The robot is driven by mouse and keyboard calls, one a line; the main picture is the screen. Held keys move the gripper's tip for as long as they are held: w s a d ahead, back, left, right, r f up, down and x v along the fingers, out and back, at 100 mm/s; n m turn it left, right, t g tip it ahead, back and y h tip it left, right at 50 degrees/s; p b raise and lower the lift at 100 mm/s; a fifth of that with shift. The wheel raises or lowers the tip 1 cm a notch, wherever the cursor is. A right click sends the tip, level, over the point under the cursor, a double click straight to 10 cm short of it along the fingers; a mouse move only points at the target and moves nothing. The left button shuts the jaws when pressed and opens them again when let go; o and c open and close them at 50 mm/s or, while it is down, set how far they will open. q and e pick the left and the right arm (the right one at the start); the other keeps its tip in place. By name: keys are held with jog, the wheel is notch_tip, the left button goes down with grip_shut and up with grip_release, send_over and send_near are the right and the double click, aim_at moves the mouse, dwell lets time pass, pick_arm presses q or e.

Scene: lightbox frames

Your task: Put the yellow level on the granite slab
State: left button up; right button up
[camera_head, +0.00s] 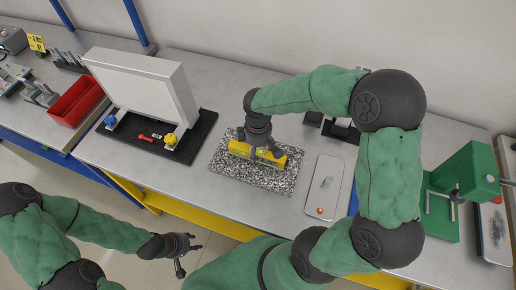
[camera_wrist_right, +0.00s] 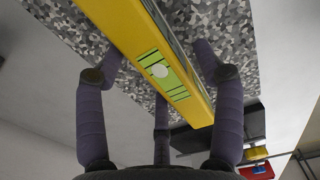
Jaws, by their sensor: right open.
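The yellow level (camera_head: 266,155) lies on the speckled granite slab (camera_head: 228,174) in the head view. In the right wrist view the level (camera_wrist_right: 133,28) shows its green vial window, with the slab (camera_wrist_right: 187,18) behind it. My right gripper (camera_head: 259,153) is right over the level, its dark fingers spread on both sides of it. In the right wrist view the right gripper (camera_wrist_right: 160,65) is open, with fingers to either side of the level. Whether they touch it I cannot tell. My left gripper (camera_head: 188,249) hangs empty in front of the bench, its fingers apart.
A white panel on a black base (camera_head: 192,143) stands left of the slab. A white tray (camera_head: 324,187) with a small orange ball lies to its right. A green press (camera_head: 471,175) stands further right. A red bin (camera_head: 74,103) sits on the left bench.

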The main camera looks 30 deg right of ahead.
aim_at(258, 149)
notch_tip(258, 149, up, 12)
jog(key=p, duration=0.3)
jog(key=shift+r, duration=0.1)
